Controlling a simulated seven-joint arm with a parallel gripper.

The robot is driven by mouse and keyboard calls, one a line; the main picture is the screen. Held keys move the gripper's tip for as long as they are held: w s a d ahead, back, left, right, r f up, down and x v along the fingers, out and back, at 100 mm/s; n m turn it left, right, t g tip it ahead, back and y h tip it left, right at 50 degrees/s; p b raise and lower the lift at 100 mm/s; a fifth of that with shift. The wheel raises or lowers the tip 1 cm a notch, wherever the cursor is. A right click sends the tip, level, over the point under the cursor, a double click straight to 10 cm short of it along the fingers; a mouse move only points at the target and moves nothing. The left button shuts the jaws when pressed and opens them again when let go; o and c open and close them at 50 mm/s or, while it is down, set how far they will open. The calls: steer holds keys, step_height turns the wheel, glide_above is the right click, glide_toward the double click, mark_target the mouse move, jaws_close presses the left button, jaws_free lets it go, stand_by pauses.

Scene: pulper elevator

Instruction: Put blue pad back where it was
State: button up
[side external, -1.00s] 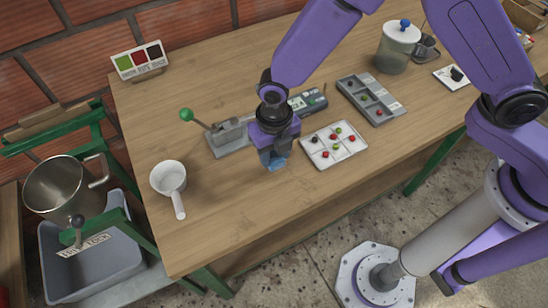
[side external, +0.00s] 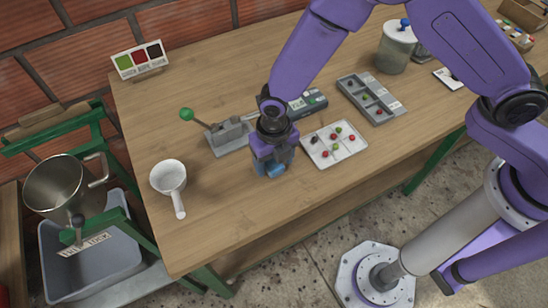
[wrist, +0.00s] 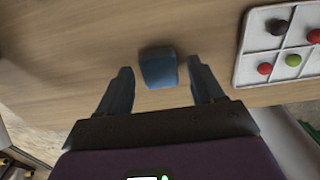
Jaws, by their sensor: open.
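The blue pad (wrist: 158,68) lies on the wooden table in the wrist view, just beyond and between my open fingertips. My gripper (wrist: 160,76) is open, with one finger on each side of the pad and a gap on both sides. In the side external view my gripper (side external: 272,168) points down close to the tabletop, left of the white sorting tray. A bit of blue shows at the fingers there, but the pad is mostly hidden by the gripper.
The white tray (side external: 316,157) with red, green and dark berries stands close on the right. A lever device (side external: 230,136) with a green knob and a grey compartment tray (side external: 366,104) stand behind. A white scoop (side external: 168,174) is at left. Bare table lies between scoop and gripper.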

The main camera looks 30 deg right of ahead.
mark_target(274, 163)
step_height(274, 163, up, 12)
steer(key=shift+r, duration=0.2)
stand_by(0.4)
steer(key=s+d+r+m, duration=0.3)
steer(key=s+d+m, duration=0.3)
steer(key=d, duration=0.3)
steer(key=s+d+r+m, duration=0.4)
steer(key=s+d+m, duration=0.2)
steer(key=d+m, duration=0.3)
steer(key=s+d+r+m, duration=0.3)
steer(key=s+d+m, duration=0.3)
steer(key=d+m, duration=0.2)
steer(key=d, duration=0.2)
steer(key=shift+s+d+r, duration=0.15)
steer(key=shift+s+d, duration=0.2)
